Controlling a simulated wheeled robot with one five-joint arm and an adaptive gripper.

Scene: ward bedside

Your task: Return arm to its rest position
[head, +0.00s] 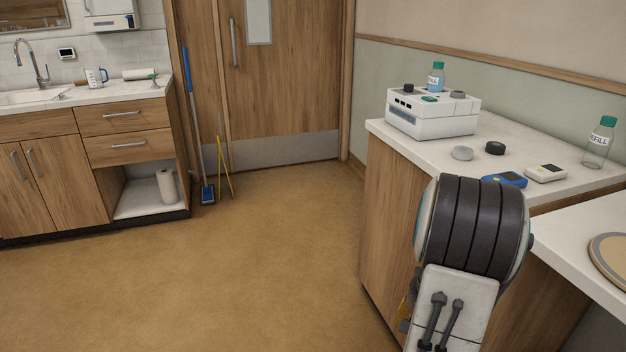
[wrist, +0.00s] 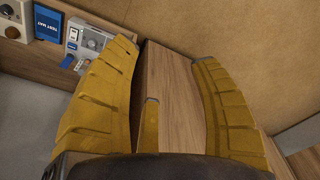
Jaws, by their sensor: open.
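My arm (head: 472,228) rises at the lower right of the head view, in front of the wooden cabinet. Its dark banded joint is uppermost, with a pale link below. A small sliver of yellow, likely part of my gripper, shows beside that link; the rest is hidden there. Behind the gap are the wooden cabinet side (wrist: 168,85) and the tan floor.
The white counter (head: 410,145) beside my arm carries a white device (head: 432,118), a blue handheld device (head: 504,180), a white handheld device (head: 545,173), and bottles (head: 598,145). A round board (head: 612,262) lies on the nearer surface. Open floor (head: 230,270) lies to the left.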

